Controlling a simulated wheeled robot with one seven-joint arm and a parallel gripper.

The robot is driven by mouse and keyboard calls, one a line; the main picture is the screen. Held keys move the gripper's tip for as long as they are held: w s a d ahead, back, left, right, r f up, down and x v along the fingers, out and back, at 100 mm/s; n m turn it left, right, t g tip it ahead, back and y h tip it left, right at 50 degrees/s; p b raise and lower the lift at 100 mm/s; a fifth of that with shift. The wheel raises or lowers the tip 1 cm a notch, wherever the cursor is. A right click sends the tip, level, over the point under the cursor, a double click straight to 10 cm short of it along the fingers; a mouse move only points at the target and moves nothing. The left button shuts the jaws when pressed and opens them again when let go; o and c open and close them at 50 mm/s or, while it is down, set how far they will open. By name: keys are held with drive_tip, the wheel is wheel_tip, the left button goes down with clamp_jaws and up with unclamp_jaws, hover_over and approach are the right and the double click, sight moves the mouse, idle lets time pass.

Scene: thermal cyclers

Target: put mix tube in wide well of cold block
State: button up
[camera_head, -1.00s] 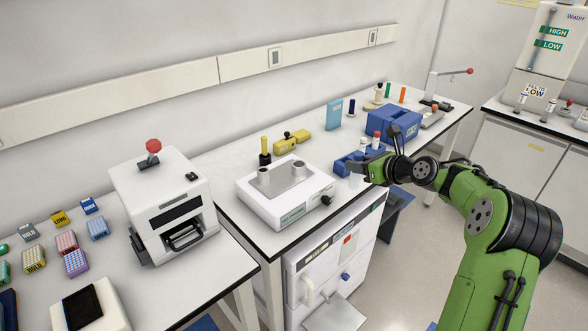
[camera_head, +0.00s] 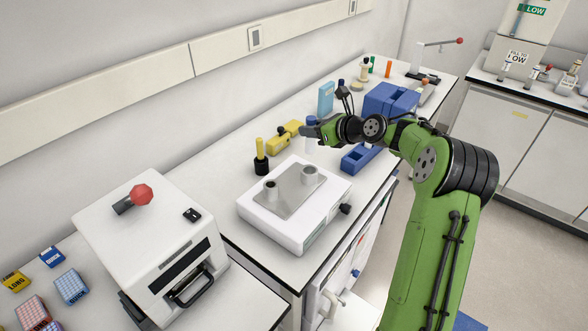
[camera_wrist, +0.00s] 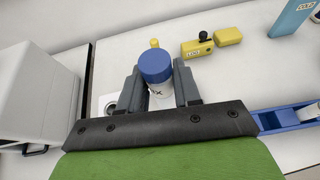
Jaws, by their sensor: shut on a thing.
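My gripper (camera_wrist: 160,88) is shut on the mix tube, a white tube with a blue cap (camera_wrist: 155,66) and an "X" showing on its label. In the head view the tube (camera_head: 311,144) hangs upright from my gripper, just behind the white unit. That unit, which looks like the cold block (camera_head: 268,222), has a grey metal plate with two raised round wells. The right well (camera_head: 309,175) looks wider than the left well (camera_head: 270,187). In the wrist view a round well (camera_wrist: 110,108) shows partly, left of my gripper. The tube is apart from both wells.
A blue rack (camera_head: 362,157) lies right of the block. A yellow-handled tool in a black stand (camera_head: 260,155) and a yellow block (camera_head: 284,137) stand behind it. A white machine with a red knob (camera_head: 150,230) is at front left.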

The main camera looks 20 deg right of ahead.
drive_tip(key=shift+w+f, duration=0.1)
drive_tip(key=shift+w, duration=0.05)
wheel_tip(320, 180, down, 10)
drive_tip(key=shift+r+b, duration=0.2)
drive_tip(key=shift+b, duration=0.7)
drive_tip(key=shift+f, duration=0.1)
drive_tip(key=o, duration=1)
drive_tip(key=shift+o, duration=0.2)
